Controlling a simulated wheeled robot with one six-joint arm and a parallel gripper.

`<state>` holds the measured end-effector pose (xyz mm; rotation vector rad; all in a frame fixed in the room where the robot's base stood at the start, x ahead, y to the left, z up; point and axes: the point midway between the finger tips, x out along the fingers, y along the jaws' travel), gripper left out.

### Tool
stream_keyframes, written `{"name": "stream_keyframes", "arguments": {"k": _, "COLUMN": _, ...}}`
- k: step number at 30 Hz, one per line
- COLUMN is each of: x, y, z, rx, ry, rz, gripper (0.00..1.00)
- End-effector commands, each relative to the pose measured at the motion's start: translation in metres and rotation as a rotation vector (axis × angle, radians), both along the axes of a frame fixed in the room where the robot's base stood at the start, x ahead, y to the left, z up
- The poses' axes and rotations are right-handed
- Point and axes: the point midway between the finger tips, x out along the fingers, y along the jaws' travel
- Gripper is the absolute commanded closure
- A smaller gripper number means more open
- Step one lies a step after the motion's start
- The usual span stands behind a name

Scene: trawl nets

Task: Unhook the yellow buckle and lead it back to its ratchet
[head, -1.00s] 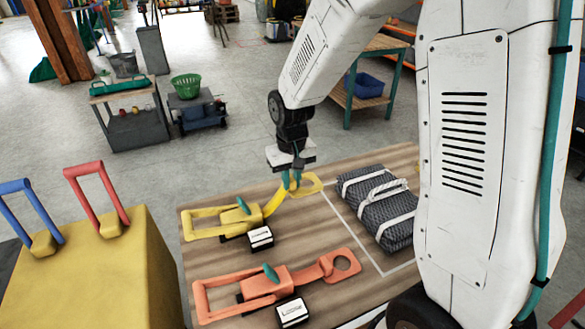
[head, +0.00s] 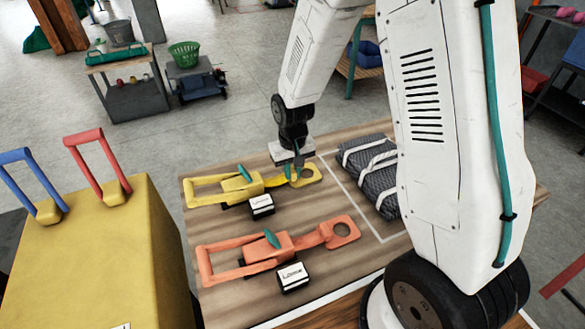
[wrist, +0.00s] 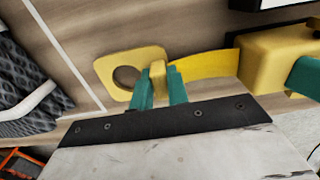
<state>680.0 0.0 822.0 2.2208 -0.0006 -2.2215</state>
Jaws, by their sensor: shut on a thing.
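The yellow buckle (wrist: 118,70) is a flat plate with a round hole, joined by a short yellow strap (wrist: 205,64) to the yellow ratchet (head: 241,187) with its teal lever. My gripper (wrist: 158,85), with teal fingers, is shut on the buckle's raised tab in the wrist view. In the head view my gripper (head: 294,173) is at the right of the yellow ratchet, low over the wooden table. The buckle (head: 312,175) lies beside the ratchet, on or just above the wood; the exact gap cannot be told.
An orange ratchet (head: 266,248) with its own buckle lies nearer on the table (head: 225,222). A grey folded net (head: 380,182) with white straps lies to the right, inside a white outline. White labelled blocks (head: 293,277) stand beside the ratchets. A yellow box (head: 100,265) with red and blue handles stands left.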

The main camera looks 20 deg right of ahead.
Motion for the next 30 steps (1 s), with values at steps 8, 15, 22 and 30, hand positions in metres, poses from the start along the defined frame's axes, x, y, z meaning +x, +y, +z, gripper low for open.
{"name": "stream_keyframes", "arguments": {"k": 8, "x": 0.000, "y": 0.000, "z": 0.000, "rx": 0.000, "ry": 0.000, "rz": 0.000, "gripper": 0.58}}
{"name": "stream_keyframes", "arguments": {"k": 15, "x": 0.000, "y": 0.000, "z": 0.001, "rx": 0.000, "ry": -0.001, "rz": 0.000, "gripper": 0.58}}
{"name": "stream_keyframes", "arguments": {"k": 22, "x": 0.001, "y": 0.000, "z": 0.030, "rx": 0.000, "ry": -0.004, "rz": 0.000, "gripper": 0.58}}
{"name": "stream_keyframes", "arguments": {"k": 30, "x": 0.001, "y": 0.000, "z": 0.070, "rx": 0.000, "ry": -0.003, "rz": 0.000, "gripper": 0.58}}
